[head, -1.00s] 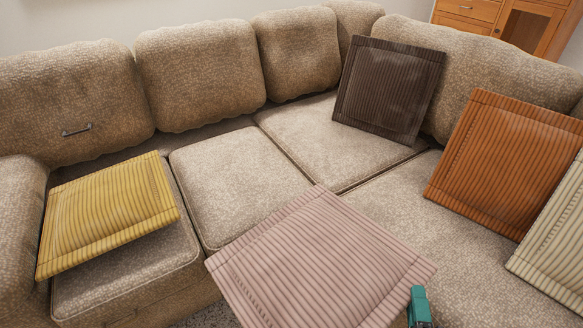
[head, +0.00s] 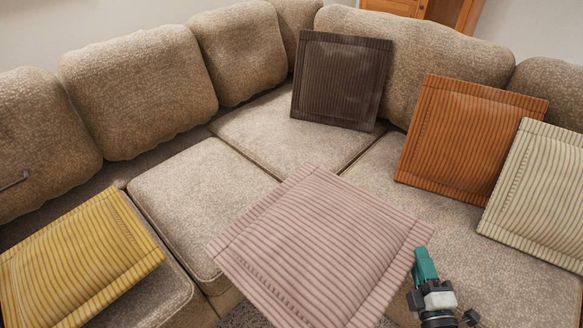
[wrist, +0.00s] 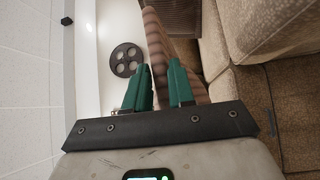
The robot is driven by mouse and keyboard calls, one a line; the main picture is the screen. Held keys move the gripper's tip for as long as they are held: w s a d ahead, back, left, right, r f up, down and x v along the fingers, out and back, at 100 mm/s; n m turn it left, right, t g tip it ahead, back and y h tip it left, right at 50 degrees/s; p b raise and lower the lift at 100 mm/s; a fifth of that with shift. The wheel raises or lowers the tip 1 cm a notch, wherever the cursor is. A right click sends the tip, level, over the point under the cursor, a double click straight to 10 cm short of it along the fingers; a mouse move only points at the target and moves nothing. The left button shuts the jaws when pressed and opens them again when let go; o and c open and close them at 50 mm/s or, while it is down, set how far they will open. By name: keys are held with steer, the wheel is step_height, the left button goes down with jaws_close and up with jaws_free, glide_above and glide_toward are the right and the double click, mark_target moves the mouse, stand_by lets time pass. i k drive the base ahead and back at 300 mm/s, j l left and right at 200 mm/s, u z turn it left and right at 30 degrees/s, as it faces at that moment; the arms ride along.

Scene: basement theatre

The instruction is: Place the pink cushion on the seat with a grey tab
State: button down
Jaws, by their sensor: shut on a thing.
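The pink cushion (head: 322,245) is held up in front of the sofa in the head view, tilted, with its ribbed face showing. My gripper (head: 424,266) is shut on its right edge. In the wrist view my gripper (wrist: 160,88) has its green fingers on either side of the cushion (wrist: 157,45), seen edge-on. The grey tab (head: 14,181) is on the leftmost backrest, at the left picture edge. The seat (head: 165,290) below that backrest bears a yellow cushion (head: 85,258), which covers much of it.
The bare seat (head: 195,190) right of the yellow cushion is partly behind the pink cushion. A dark brown cushion (head: 340,80) leans in the sofa's corner. Orange (head: 470,135) and cream (head: 540,195) cushions lean on the right section. A wooden cabinet (head: 455,12) stands behind.

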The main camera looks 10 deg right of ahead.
mark_target(202, 195)
steer(key=i+j, duration=0.15)
steer(key=j, duration=0.25)
steer(key=i+j, duration=0.15)
steer(key=j, duration=0.25)
steer(key=i+j, duration=0.15)
steer(key=j, duration=0.25)
steer(key=i+j, duration=0.15)
steer(key=j, duration=0.25)
steer(key=i+j, duration=0.15)
steer(key=j, duration=0.3)
